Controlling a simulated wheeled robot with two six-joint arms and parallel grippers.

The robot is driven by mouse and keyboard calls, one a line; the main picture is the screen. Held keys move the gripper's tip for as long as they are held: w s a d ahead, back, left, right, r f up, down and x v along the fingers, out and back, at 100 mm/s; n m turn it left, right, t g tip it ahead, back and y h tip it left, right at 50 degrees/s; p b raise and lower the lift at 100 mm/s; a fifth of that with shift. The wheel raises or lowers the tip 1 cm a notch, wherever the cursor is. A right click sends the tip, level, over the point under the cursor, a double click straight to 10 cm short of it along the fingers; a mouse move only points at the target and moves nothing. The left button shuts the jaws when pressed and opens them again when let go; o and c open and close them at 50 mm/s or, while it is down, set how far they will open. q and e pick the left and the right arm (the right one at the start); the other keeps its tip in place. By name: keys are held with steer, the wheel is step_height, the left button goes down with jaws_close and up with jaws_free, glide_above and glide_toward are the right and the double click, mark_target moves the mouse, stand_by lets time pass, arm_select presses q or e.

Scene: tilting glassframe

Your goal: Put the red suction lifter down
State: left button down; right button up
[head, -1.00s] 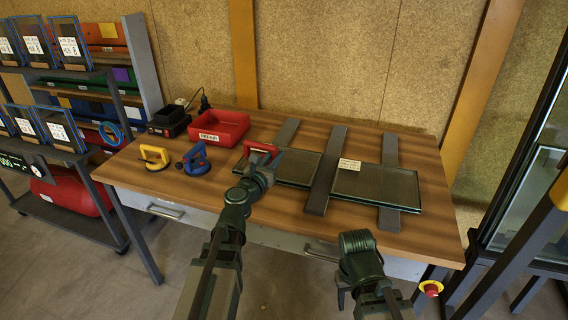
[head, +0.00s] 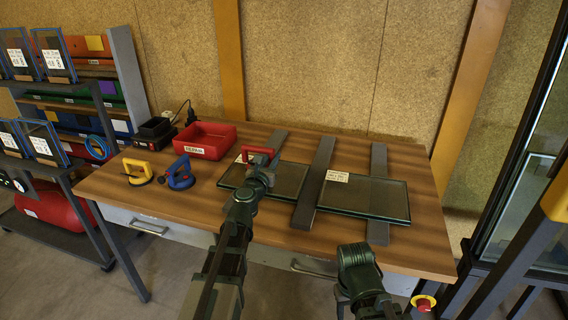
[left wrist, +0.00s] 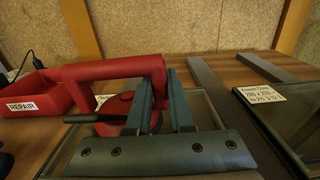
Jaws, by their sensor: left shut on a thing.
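The red suction lifter (head: 257,151) is held by its handle in my left gripper (head: 262,168), over the left glass pane (head: 285,182) on the table. In the left wrist view the two fingers close on the right end of the red handle (left wrist: 105,68). The lifter's round red body and a dark lever show below the handle. I cannot tell whether its pad touches the glass. My right arm (head: 355,265) is low at the table's front edge, and its fingers do not show clearly.
A yellow lifter (head: 137,171) and a blue lifter (head: 180,173) stand at the table's left. Behind them are a red REPAIR bin (head: 204,141) and a black box (head: 154,133). A second glass pane (head: 370,198) lies right, across dark bars (head: 314,185). Bare wood shows front left.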

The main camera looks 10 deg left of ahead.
arm_select(q)
steer(key=w, duration=0.2)
steer(key=w+d, duration=0.1)
steer(key=shift+w+f, duration=0.2)
steer(key=shift+w, duration=0.2)
steer(key=shift+s+f+b, duration=0.1)
steer(key=shift+f+b, duration=0.05)
steer(key=shift+b, duration=0.15)
step_height(320, 180, down, 3)
steer(key=b, duration=0.3)
steer(key=shift+f, duration=0.2)
steer(key=shift+r, duration=0.1)
arm_select(e)
steer(key=f, duration=0.3)
steer(key=shift+w+f, duration=0.3)
steer(key=shift+f, duration=0.1)
steer(key=shift+f, duration=0.1)
arm_select(q)
steer(key=c, duration=1.2)
jaws_free()
steer(key=shift+c, duration=0.2)
steer(key=o, duration=0.4)
steer(key=shift+o, duration=0.2)
